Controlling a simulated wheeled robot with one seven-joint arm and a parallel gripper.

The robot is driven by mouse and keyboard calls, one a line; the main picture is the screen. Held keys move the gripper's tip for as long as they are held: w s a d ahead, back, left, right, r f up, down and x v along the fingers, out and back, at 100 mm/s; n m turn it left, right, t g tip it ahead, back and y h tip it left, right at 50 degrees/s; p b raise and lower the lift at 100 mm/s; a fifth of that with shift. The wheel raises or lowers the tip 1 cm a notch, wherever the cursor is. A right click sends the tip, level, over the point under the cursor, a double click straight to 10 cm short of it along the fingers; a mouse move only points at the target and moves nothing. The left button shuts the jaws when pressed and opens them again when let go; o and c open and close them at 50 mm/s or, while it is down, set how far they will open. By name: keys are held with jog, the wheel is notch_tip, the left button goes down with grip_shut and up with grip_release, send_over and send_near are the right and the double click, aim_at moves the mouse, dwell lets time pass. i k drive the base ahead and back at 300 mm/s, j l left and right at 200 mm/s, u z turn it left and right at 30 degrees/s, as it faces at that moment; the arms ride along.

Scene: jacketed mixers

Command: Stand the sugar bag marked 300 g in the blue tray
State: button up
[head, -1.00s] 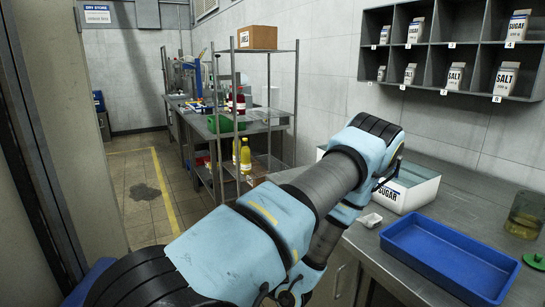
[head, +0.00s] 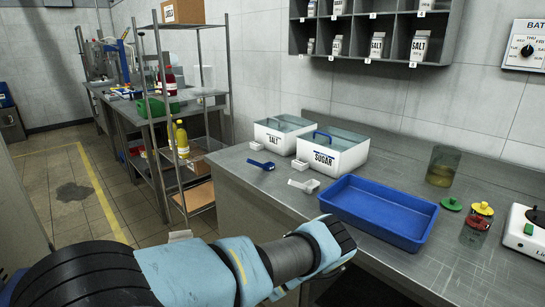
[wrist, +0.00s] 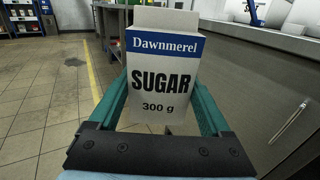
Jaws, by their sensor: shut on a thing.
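In the wrist view, my gripper (wrist: 162,115) is shut on the sugar bag (wrist: 162,75). The bag is white with a blue "Dawnmerel" band and is marked SUGAR 300 g; it looks upright between the teal fingers. The bag and my gripper are not visible in the head view, where my arm hides that area. The blue tray (head: 377,231) lies on the steel counter in the head view, to the right of and beyond my arm. It is empty. In the wrist view the bag is over the floor, beside the counter front, apart from the tray.
Bins marked SALT (head: 272,139) and SUGAR (head: 325,159) stand behind the tray, with a blue scoop (head: 261,164) and a white scoop (head: 303,185) before them. Wall cubbies (head: 375,20) hold more bags.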

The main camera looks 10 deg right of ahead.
aim_at(353, 199)
jog(key=j+z, duration=0.15)
jog(key=z, duration=1)
